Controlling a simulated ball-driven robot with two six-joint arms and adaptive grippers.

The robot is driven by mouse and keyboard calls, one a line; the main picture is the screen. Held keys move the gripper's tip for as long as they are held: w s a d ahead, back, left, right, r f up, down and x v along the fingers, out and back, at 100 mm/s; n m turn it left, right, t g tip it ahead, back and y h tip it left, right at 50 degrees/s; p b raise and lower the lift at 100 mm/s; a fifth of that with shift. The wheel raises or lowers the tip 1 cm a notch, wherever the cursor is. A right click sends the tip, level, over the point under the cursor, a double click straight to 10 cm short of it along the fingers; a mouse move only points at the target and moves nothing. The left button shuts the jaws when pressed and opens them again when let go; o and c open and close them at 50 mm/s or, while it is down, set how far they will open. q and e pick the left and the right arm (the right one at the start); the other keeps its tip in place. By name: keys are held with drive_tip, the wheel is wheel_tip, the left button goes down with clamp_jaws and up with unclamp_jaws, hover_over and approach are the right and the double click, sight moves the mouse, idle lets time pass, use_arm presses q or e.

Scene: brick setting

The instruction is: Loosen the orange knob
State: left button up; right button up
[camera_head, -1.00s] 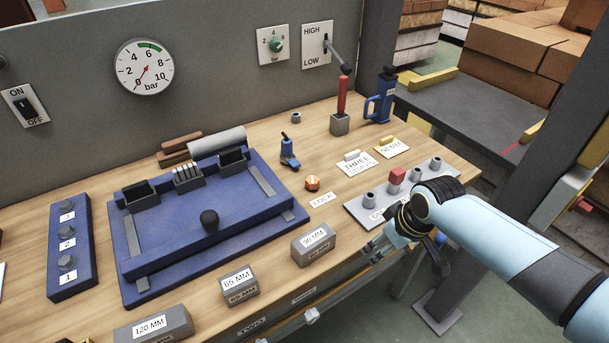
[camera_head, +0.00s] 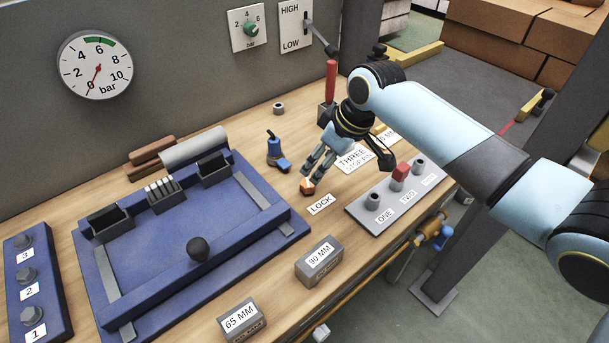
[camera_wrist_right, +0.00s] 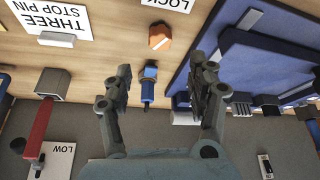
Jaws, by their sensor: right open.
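The orange knob (camera_head: 307,187) sits on the wooden bench beside the LOCK label (camera_head: 321,204). My right gripper (camera_head: 316,176) is over the bench with its fingertips just above the knob, partly covering it in the head view. In the right wrist view the orange knob (camera_wrist_right: 159,37) shows whole, ahead of the gap between the open fingers (camera_wrist_right: 165,72). The fingers hold nothing, and I cannot tell whether they touch the knob. My left gripper is not in view.
A blue toggle-like piece (camera_head: 277,153) stands left of the gripper. A blue fixture (camera_head: 145,290) with a black ball knob (camera_head: 197,249) lies further left. A grey pin plate (camera_head: 375,228) and a 90 MM block (camera_head: 319,262) lie nearer the front edge. A red-handled lever (camera_head: 331,80) stands behind.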

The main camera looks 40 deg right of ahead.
sight(308, 182)
drive_tip(key=x, duration=0.5)
drive_tip(key=shift+f, duration=0.25)
drive_tip(key=x, duration=0.2)
drive_tip(key=shift+w+f, duration=0.2)
drive_tip(key=shift+f, duration=0.35)
drive_tip(key=c, duration=0.7)
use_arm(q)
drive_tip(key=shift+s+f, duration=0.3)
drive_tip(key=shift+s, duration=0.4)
use_arm(e)
drive_tip(key=c, duration=0.4)
